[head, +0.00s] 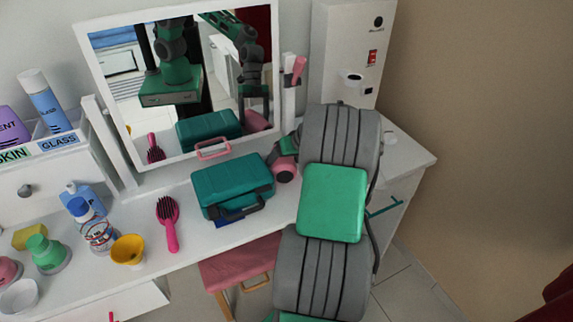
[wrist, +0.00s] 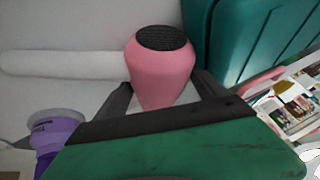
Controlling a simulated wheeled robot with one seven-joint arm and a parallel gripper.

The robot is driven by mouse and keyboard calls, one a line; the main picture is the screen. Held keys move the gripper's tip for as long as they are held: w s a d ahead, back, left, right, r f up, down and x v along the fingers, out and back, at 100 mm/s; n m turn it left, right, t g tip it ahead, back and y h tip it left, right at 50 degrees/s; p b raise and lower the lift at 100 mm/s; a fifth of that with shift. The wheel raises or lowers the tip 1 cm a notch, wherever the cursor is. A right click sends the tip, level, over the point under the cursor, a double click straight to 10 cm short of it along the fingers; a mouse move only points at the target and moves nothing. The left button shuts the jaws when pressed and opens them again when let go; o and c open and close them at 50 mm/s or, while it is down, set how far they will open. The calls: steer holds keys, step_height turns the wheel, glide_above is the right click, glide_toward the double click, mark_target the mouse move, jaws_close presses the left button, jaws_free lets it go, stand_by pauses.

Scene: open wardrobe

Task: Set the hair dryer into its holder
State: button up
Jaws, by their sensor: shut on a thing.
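The pink hair dryer (head: 285,169) is beside the right side of the teal case on the white dressing table, partly hidden by my arm. In the wrist view, the hair dryer (wrist: 163,68) shows its dark round grille and sits between the two dark fingers of my gripper (wrist: 162,84), which is shut on it. Whether it touches the table is unclear. I cannot pick out the holder with certainty. A white upright (head: 289,95) with a pink item (head: 299,69) at its top stands right of the mirror. A pink loop (head: 213,149) is at the mirror's lower edge.
The teal case (head: 232,187) stands close left of the hair dryer. A pink hairbrush (head: 168,222), yellow cup (head: 128,250) and several bottles occupy the table's left. The mirror (head: 182,88) rises behind. A white cabinet (head: 350,50) is at the back right. A pink stool (head: 240,262) is in front.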

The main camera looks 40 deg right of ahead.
steer(key=shift+r, duration=0.1)
steer(key=c, duration=0.6)
